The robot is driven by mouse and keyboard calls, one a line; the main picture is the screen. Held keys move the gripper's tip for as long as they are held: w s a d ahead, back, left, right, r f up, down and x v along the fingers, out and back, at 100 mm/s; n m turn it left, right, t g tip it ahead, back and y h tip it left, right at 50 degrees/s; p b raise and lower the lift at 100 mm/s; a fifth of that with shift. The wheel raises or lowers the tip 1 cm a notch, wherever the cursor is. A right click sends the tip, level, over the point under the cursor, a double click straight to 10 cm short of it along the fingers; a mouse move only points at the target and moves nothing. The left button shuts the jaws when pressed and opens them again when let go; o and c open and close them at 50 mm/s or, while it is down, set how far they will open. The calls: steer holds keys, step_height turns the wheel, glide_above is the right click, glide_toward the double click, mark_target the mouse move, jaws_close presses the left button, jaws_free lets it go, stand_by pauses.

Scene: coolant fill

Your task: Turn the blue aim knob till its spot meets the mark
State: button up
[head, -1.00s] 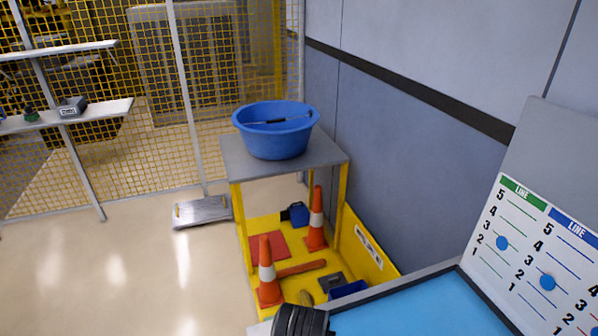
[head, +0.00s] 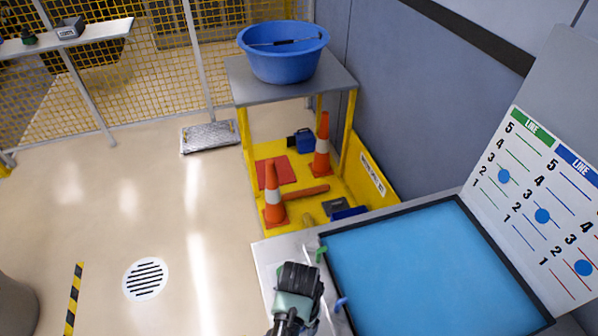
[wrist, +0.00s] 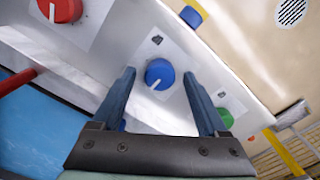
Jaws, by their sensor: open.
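The blue knob (wrist: 160,74) sits on a white panel in the wrist view. A white line on its face points toward the lower left of that view. A small dark symbol (wrist: 157,40) is printed on the panel above it. My gripper (wrist: 158,76) is open, with one finger on each side of the knob in the picture. I cannot tell whether either finger touches it. In the head view, the dark end of my arm (head: 298,284) is over the panel left of the blue basin; the knob is hidden there. I cannot make out a spot meeting a mark.
A red knob (wrist: 60,9) and a green knob (wrist: 226,118) flank the blue one. A green spout (head: 321,253) and a blue spout (head: 341,302) stand at the blue basin's (head: 420,265) left edge. A board (head: 535,190) with numbered lines and blue dots stands at right.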

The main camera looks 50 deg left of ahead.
steer(key=shift+f, duration=0.1)
jaws_close()
steer(key=shift+n+p, duration=0.7)
steer(key=shift+n, duration=0.4)
steer(key=shift+n+p, duration=0.3)
steer(key=shift+n, duration=0.9)
jaws_free()
step_height(320, 180, up, 13)
steer(key=b, duration=0.1)
